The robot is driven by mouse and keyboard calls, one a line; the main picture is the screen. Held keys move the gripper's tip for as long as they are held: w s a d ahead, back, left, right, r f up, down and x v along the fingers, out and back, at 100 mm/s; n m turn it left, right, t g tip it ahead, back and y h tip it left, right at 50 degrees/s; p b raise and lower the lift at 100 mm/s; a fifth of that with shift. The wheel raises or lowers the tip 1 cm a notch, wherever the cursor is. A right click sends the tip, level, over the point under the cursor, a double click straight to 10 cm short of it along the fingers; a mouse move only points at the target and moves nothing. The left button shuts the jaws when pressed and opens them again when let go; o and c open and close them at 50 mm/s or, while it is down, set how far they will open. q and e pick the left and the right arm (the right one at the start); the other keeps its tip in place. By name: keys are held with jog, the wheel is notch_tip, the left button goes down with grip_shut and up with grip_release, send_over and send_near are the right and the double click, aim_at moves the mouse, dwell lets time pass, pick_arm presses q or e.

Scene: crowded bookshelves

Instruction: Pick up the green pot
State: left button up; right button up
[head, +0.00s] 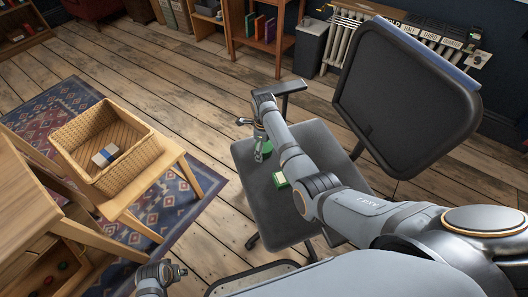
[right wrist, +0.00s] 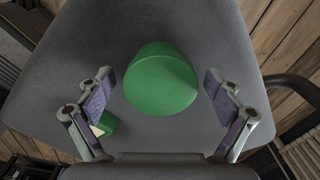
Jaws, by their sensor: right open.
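The green pot (head: 266,147) is on the grey seat of the office chair (head: 310,150), partly hidden by my right gripper in the head view. In the right wrist view the pot (right wrist: 160,78) shows as a plain round green shape. My right gripper (head: 251,139) is open above the seat. In its wrist view the two fingers (right wrist: 158,82) stand on either side of the pot, with a visible gap on each side. My left gripper (head: 176,271) is at the bottom left of the head view, away from the pot; its jaw state is unclear.
A small green and cream object (head: 281,180) lies on the seat near the pot; it also shows beside the left finger in the wrist view (right wrist: 104,125). The chair's backrest (head: 405,85) and armrest (head: 285,88) rise around the seat. A wicker basket (head: 138,160) stands on a wooden stool at left.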

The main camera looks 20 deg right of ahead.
jog(key=c, duration=1.3)
jog(key=shift+o, duration=0.2)
jog(key=shift+r, duration=0.15)
